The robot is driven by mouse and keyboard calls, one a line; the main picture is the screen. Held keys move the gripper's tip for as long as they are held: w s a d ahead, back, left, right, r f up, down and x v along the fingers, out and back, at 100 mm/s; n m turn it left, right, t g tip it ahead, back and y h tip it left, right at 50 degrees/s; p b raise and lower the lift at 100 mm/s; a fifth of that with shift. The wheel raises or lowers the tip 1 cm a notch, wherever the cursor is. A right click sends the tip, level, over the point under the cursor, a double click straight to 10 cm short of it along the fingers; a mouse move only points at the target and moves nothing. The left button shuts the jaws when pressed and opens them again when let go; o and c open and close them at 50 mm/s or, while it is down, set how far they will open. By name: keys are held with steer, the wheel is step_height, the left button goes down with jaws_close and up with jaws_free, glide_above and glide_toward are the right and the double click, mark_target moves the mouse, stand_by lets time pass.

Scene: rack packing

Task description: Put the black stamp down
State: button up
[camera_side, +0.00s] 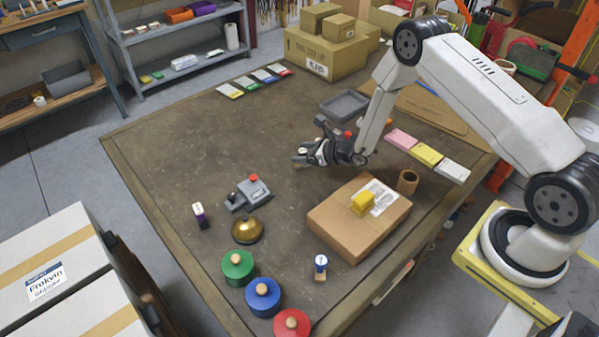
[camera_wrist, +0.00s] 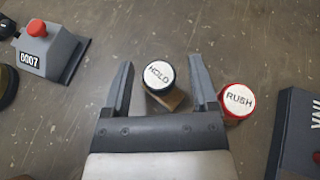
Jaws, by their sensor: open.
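The black stamp (camera_wrist: 160,76) has a round white top marked HOLD, a dark rim and a wooden base. In the wrist view it is upright between the two fingers of my gripper (camera_wrist: 161,80), which is open, with a gap visible on each side. In the side view my gripper (camera_side: 312,157) is low over the middle of the table and mostly hides the stamp. I cannot tell from these views whether the stamp's base touches the table.
A red stamp marked RUSH (camera_wrist: 238,100) stands close by the right finger. A grey numbering device (camera_wrist: 48,50) is to the left. The grey tray (camera_side: 345,105), cardboard parcel (camera_side: 335,225) and brass bell (camera_side: 247,231) stand around.

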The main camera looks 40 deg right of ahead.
steer(key=v, duration=1)
stand_by(0.5)
steer(key=s+a+r+n+g+y, duration=0.4)
steer(key=s+a+r+n+g, duration=0.55)
steer(key=n, duration=0.35)
steer(key=s+d+r+n+h, duration=0.3)
steer(key=s+r+n+h, duration=0.3)
steer(key=n, duration=1.2)
steer(key=s+h, duration=0.2)
steer(key=shift+s+h, duration=0.2)
steer(key=shift+h, duration=0.2)
